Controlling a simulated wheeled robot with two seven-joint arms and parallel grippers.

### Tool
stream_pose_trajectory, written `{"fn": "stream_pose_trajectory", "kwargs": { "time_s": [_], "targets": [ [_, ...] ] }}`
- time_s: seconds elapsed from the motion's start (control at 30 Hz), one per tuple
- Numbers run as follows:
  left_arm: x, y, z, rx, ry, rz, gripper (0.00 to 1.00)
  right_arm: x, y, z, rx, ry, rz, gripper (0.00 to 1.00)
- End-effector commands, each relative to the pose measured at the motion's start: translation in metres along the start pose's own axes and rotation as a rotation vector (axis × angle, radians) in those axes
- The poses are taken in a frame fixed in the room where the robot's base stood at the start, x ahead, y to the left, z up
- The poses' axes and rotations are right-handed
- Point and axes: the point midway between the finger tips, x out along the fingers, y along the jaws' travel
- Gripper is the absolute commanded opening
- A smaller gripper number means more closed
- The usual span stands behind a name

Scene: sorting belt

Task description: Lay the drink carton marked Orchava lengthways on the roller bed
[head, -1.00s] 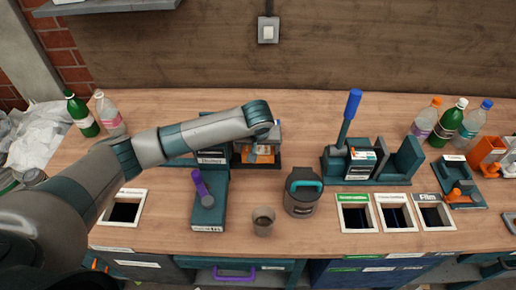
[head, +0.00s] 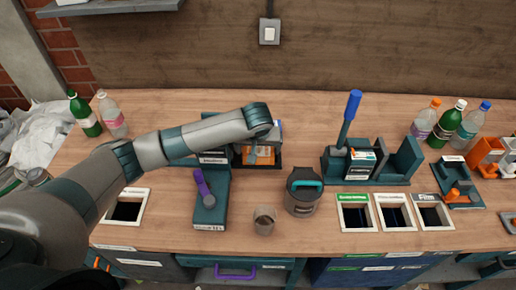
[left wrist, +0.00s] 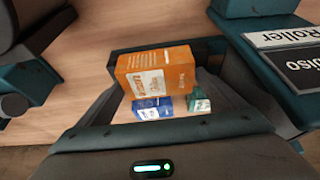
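An orange carton (head: 258,154) stands in a dark tray (head: 236,164) at the middle back of the bench. It also shows in the left wrist view (left wrist: 155,76), but I cannot read its lettering surely as Orchava. My left gripper (head: 257,147) is over the tray, pointing down at the carton. It appears open, with the carton beyond its fingers and no hold visible. A sign reading "Roller" (left wrist: 285,38) stands beside the tray. In the head view that labelled teal station (head: 213,158) is left of the tray, and its bed is mostly hidden by my arm. My right gripper is out of view.
A purple-handled teal fixture (head: 209,212), a cup (head: 264,221) and a lidded canister (head: 303,197) stand in front. A blue-handled press (head: 346,130) stands right. Bare bench lies behind the tray.

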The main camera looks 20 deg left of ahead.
Motion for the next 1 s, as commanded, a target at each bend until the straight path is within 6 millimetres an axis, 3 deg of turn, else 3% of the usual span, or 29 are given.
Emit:
{"fn": "stream_pose_trajectory", "kwargs": {
  "time_s": [0.03, 0.47, 0.67, 1.0],
  "targets": [
    [0.006, 0.003, 0.012, 0.011, -0.020, 0.000, 1.00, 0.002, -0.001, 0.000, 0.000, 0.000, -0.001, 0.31],
    [-0.004, 0.005, 0.013, 0.014, -0.020, 0.007, 1.00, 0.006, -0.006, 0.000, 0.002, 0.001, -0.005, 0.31],
    [-0.032, 0.005, 0.010, 0.011, -0.011, 0.011, 1.00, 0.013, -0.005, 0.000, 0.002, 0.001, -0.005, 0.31],
    [-0.102, 0.000, 0.005, 0.004, 0.000, 0.009, 1.00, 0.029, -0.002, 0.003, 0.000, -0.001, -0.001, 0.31]
  ]
}}
